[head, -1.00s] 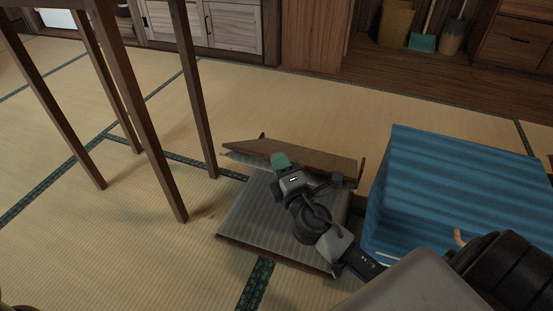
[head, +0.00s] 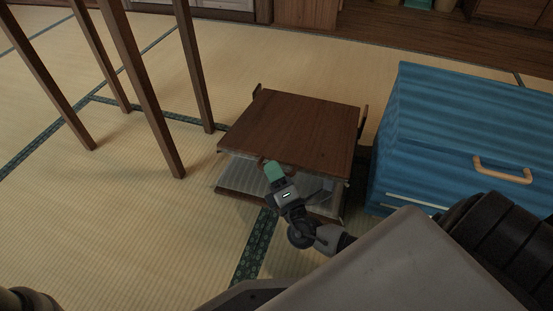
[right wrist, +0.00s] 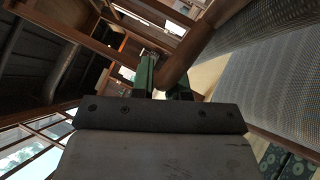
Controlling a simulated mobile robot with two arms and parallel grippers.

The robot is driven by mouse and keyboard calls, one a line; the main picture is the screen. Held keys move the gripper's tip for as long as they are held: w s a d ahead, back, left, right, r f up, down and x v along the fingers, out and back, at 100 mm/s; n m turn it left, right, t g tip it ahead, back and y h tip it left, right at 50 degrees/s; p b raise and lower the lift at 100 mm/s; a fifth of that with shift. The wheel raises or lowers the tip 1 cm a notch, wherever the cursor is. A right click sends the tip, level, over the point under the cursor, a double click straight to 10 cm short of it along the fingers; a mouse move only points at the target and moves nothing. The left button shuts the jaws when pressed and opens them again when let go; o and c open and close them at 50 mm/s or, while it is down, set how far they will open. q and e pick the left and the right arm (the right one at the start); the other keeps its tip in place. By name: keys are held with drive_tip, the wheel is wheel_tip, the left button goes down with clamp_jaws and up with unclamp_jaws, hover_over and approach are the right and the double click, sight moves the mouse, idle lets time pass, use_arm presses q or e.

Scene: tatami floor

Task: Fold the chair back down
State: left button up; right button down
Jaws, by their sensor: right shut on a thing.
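The low floor chair stands on the tatami in the middle of the head view. Its brown wooden back (head: 290,128) is tipped forward over the grey woven seat (head: 242,172), and a gap shows between them at the near side. My right gripper (head: 273,171), with green fingertips, is shut on the near edge of the back. In the right wrist view a brown wooden rail of the back (right wrist: 207,42) runs to the green fingers (right wrist: 160,80), with grey woven surfaces on the right. My left gripper is not in view.
A blue chest (head: 440,125) with a wooden handle stands close to the chair's right. A table with tall dark legs (head: 145,90) stands on the left. Open tatami lies in front of the chair and behind it.

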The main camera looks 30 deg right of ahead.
drive_tip(key=shift+a+f+n, duration=0.2)
drive_tip(key=shift+f+n, duration=0.1)
drive_tip(key=shift+f, duration=0.7)
drive_tip(key=c, duration=1.1)
unclamp_jaws()
drive_tip(key=p+v, duration=0.3)
drive_tip(key=v, duration=0.8)
drive_tip(key=shift+w+f, duration=0.1)
drive_tip(key=shift+f, duration=0.05)
